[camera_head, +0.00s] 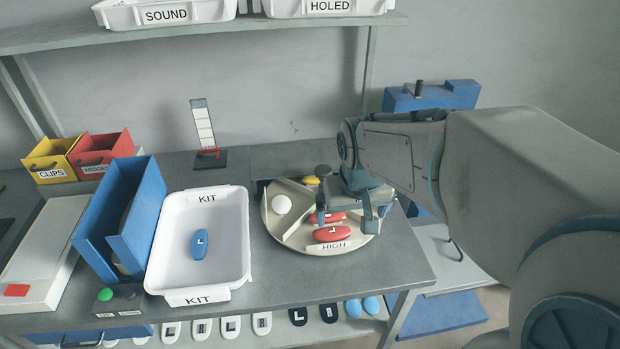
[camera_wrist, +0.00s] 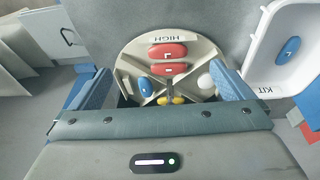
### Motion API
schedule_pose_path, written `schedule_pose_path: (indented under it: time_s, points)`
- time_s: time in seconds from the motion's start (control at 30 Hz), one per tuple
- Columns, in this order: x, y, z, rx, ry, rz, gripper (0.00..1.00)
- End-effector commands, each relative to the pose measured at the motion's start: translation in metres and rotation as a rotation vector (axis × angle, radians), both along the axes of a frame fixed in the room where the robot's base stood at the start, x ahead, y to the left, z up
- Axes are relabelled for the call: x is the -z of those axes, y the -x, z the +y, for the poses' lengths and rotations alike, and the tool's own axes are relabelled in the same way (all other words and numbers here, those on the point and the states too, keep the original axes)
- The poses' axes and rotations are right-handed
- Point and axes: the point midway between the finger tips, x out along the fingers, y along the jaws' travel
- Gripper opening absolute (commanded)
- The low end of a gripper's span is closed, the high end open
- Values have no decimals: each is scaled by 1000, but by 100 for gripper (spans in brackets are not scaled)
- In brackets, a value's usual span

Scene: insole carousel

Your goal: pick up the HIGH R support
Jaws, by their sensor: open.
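The round cream carousel (camera_head: 290,241) has its HIGH compartment facing front, with two red supports in it. The front red support (camera_head: 332,234) bears a mark that looks like an L; it also shows in the wrist view (camera_wrist: 168,50).
Other compartments hold a white ball-like piece (camera_head: 281,204), a yellow piece (camera_head: 310,180) and a blue support (camera_wrist: 146,87). The white KIT tray (camera_head: 240,265) at left holds a blue support (camera_head: 199,244) marked L. A blue upright holder (camera_head: 137,215) stands beyond the tray.

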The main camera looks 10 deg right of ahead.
Motion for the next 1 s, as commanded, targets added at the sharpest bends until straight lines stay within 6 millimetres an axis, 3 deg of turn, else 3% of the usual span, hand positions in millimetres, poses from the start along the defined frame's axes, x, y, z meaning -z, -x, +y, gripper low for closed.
schedule_pose_path:
  time_s: [0.03, 0.2, 0.4, 0.67, 1.0]
  points:
    - [4, -19, 0, 0, 1, 6, 100]
    - [22, -79, 2, -9, -7, 3, 100]
    - [46, -128, 3, -12, -32, -4, 100]
    - [64, -150, 5, -10, -49, -7, 100]
    - [121, -164, 5, -11, -49, -6, 100]
